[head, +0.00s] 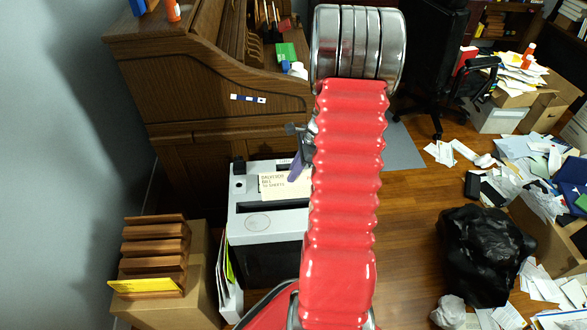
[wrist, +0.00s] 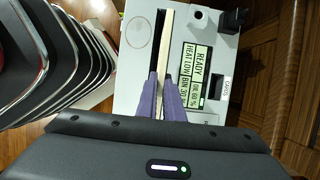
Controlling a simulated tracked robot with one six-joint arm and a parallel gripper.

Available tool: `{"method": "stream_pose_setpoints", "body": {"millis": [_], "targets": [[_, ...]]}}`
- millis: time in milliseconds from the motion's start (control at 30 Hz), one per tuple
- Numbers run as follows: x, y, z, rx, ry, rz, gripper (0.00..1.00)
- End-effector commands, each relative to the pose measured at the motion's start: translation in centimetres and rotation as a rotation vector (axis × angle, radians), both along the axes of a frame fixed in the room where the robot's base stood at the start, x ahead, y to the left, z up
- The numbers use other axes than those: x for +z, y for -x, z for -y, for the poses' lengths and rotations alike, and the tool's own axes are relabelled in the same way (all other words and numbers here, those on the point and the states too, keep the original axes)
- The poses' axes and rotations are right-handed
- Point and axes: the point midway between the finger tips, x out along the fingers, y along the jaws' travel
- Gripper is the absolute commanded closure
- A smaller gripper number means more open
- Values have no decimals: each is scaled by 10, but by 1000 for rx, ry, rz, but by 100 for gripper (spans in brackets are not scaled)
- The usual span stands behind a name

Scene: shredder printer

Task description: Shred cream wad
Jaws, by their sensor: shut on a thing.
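My gripper (wrist: 167,98) has purple fingers shut on the cream wad (wrist: 166,45), which shows edge-on as a pale strip. In the head view the wad (head: 280,186) is a cream sheet with printed lettering, partly hidden by my red arm; one purple finger of my gripper (head: 297,166) shows beside it. The grey shredder (head: 241,222) stands below it, with a dark slot (head: 268,207) across its top. In the wrist view the wad lines up along the dark slot (wrist: 158,30); I cannot tell whether its edge is inside. The shredder's display (wrist: 194,75) reads READY.
A wooden roll-top desk (head: 205,100) stands behind the shredder. A cardboard box (head: 190,300) with a brown tiered rack is at the left. A black bag (head: 480,250) and scattered papers cover the right floor. An office chair (head: 435,60) stands at the back.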

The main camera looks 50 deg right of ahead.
Motion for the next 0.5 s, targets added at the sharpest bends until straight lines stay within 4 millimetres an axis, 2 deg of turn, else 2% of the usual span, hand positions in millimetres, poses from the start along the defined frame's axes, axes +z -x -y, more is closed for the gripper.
{"method": "stream_pose_setpoints", "body": {"millis": [500], "targets": [[-33, 0, 0, -1, -1, -1, 100]]}}
